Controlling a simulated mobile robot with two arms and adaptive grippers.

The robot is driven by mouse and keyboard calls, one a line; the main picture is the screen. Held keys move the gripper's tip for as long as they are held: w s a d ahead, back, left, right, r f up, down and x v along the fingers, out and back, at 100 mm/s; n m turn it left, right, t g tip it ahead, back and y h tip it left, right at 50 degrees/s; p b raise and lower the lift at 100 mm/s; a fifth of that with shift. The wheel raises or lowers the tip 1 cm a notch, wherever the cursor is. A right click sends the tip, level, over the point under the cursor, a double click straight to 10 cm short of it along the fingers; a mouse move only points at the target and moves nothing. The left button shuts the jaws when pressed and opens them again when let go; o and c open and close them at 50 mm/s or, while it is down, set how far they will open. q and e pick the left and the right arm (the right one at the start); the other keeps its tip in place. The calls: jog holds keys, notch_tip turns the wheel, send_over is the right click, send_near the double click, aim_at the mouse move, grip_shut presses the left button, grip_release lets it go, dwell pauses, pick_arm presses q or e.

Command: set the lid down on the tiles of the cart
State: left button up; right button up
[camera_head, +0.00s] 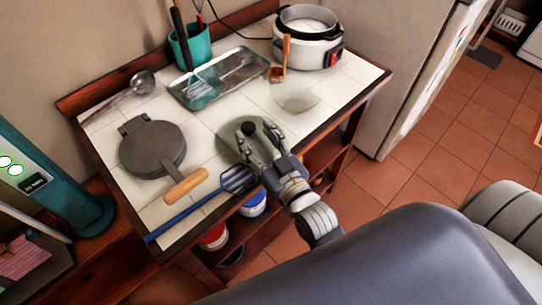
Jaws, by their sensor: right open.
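The lid (232,132) is a round, greenish, see-through disc with a black knob. It appears to lie flat on the white tiles of the cart (205,150), near the cart's front edge. My right gripper (259,134) is open over the lid, with its fingers beside the black knob; whether they touch it cannot be told. The gripper and wrist hide the lid's right part. My left gripper is not in view.
A round pan (152,147) with a wooden handle and a blue slotted spatula (205,205) lie left of the lid. A glass dish (296,97), a metal tray (220,78) and an open rice cooker (308,45) stand behind. Some tiles between them are bare.

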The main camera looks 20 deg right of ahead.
jog(key=s+b, duration=0.1)
jog(key=s, duration=0.6)
jog(key=shift+s+d, duration=0.4)
jog(key=shift+d, duration=0.05)
